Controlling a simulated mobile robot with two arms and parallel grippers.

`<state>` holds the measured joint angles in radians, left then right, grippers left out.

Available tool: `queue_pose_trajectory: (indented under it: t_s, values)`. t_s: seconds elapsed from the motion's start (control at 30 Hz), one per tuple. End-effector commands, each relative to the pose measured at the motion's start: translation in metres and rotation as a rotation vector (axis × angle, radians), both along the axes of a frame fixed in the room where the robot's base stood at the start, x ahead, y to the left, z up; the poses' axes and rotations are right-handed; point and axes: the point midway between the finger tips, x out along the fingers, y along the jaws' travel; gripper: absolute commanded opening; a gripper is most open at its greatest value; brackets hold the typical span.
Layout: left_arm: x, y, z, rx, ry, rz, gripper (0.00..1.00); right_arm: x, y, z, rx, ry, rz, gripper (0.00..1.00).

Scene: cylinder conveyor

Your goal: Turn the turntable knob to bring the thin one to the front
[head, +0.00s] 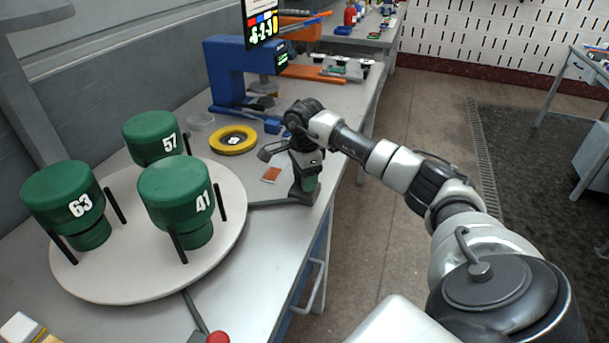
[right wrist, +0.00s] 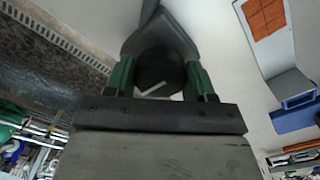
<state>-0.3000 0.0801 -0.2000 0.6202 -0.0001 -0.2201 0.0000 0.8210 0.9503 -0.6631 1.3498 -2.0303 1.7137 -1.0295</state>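A round pale turntable (head: 110,285) on the bench carries three green capped cylinders with dark upright posts beside them: 63 (head: 62,190) at the left, 57 (head: 150,135) at the back and 41 (head: 177,190) at the right. None looks clearly thinner. A grey lever (head: 265,203) runs from the turntable's right side to my right gripper (head: 305,193). In the right wrist view, a dark round knob (right wrist: 160,68) at the lever's end lies between my green fingers (right wrist: 158,80). Whether they press on it cannot be told. My left gripper is out of view.
Behind stand a yellow ring (head: 216,138), a clear cup (head: 200,121) and a blue machine (head: 228,80).

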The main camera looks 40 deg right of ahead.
Motion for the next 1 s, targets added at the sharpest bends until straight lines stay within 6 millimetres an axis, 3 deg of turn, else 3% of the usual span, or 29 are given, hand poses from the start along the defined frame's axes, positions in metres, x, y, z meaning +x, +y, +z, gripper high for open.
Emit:
queue_pose_trajectory:
  t_s: [0.03,0.13,0.6,0.63,0.77,1.0]
  values:
    - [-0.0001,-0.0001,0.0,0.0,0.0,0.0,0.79,-0.0001,0.0,0.0002,0.0,0.001,0.0,0.46]
    - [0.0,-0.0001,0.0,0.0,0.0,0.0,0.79,-0.0001,0.0,0.0002,0.0,0.001,0.0,0.31]
    - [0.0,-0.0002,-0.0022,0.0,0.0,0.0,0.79,0.0003,-0.0001,0.0006,0.001,0.0,0.061,0.31]
    - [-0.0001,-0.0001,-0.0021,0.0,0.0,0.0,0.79,0.0003,-0.0001,0.0007,0.001,0.0,0.061,0.59]
    - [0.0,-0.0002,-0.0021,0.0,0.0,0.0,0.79,0.0003,-0.0001,0.0006,0.001,0.0,0.061,0.79]
    - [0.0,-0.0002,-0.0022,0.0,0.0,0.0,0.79,0.0003,-0.0001,0.0006,0.001,0.001,0.06,0.8]
